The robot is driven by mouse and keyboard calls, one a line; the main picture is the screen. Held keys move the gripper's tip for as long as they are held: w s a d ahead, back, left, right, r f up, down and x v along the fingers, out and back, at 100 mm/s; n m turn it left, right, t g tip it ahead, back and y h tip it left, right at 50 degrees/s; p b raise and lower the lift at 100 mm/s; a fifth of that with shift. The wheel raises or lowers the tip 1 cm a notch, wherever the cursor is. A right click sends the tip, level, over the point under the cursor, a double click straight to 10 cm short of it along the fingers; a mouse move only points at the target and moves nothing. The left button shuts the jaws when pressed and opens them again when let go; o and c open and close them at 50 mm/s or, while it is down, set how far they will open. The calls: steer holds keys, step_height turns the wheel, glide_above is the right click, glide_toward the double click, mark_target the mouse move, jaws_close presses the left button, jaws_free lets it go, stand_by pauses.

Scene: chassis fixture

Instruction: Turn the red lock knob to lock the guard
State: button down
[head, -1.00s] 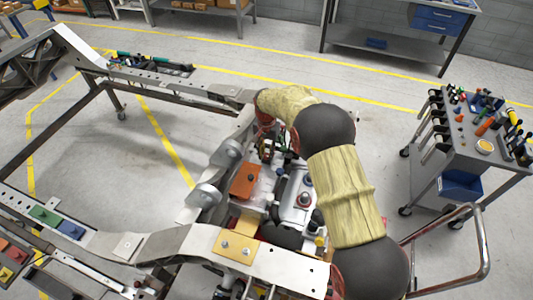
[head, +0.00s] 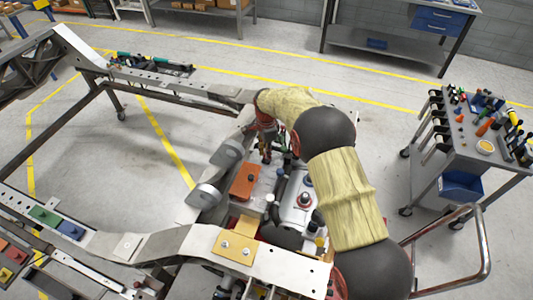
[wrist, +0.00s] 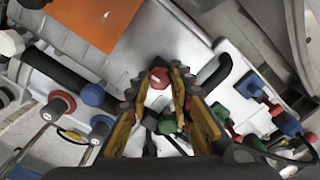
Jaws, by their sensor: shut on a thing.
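The red lock knob (wrist: 158,77) shows between the fingertips of my gripper (wrist: 158,86) in the wrist view. A small pale mark shows on its top. My gripper's yellow-and-dark fingers are closed on it from both sides, pointing away from the camera. The knob sits by a pale housing (wrist: 190,35). In the head view my gripper (head: 267,140) is partly hidden under my arm, and I cannot make out this knob there. I cannot tell which part is the guard.
An orange plate (wrist: 95,20) lies up and left of the knob, with black hoses nearby. Another red knob (wrist: 62,102) and blue caps are at the left; blue and red connectors (wrist: 250,85) at the right. A tool cart (head: 470,150) stands right of the frame.

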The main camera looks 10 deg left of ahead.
steer(key=shift+r+m, duration=0.1)
steer(key=shift+m, duration=0.2)
steer(key=c, duration=1.7)
jaws_free()
steer(key=shift+a, duration=0.1)
steer(key=shift+o, duration=0.6)
step_height(320, 180, up, 12)
